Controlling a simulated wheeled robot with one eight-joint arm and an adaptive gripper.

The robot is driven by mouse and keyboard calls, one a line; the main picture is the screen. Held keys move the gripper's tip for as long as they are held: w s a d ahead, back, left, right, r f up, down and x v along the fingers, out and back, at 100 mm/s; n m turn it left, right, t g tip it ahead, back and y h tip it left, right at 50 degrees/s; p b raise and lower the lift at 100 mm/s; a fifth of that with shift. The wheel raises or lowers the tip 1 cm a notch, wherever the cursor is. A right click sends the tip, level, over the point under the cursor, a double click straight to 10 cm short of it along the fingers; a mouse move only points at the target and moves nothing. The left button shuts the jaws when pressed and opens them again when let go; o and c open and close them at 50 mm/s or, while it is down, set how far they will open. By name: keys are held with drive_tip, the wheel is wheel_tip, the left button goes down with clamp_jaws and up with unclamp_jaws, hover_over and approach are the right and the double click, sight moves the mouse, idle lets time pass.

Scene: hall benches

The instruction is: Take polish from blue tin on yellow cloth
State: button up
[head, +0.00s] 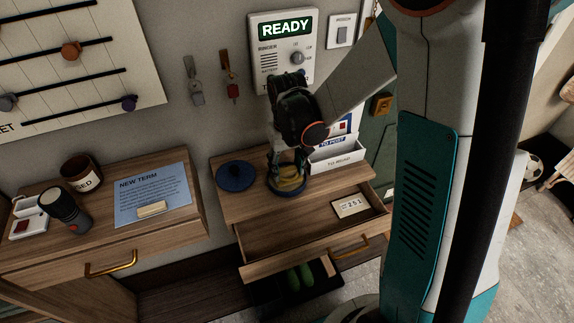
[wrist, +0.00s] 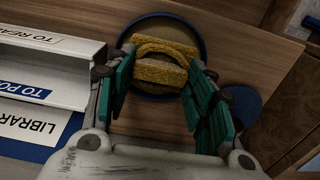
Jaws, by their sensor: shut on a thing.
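My gripper (head: 288,160) points down over the right bench top, its teal fingers shut on a folded yellow cloth (head: 291,184). The cloth is inside the rim of the open round blue tin (head: 274,189). In the wrist view the cloth (wrist: 160,71) lies between the fingertips, and the tin's blue rim (wrist: 203,40) curves around it. A flat blue disc (head: 237,176), which looks like the tin's lid, lies apart to the left of the tin.
A white tray (head: 335,159) stands close to the right of the gripper. The drawer (head: 290,238) below is open, with a number card (head: 350,207) in it. The left bench holds a jar (head: 80,173), a torch (head: 64,208) and a blue notice (head: 153,190).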

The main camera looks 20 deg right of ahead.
sight(287, 169)
drive_tip(key=shift+f+b, duration=0.5)
drive_tip(key=shift+f, duration=0.05)
idle(1.7)
drive_tip(key=shift+r+p, duration=2.5)
drive_tip(key=shift+r, duration=1.05)
drive_tip(key=shift+f, duration=0.1)
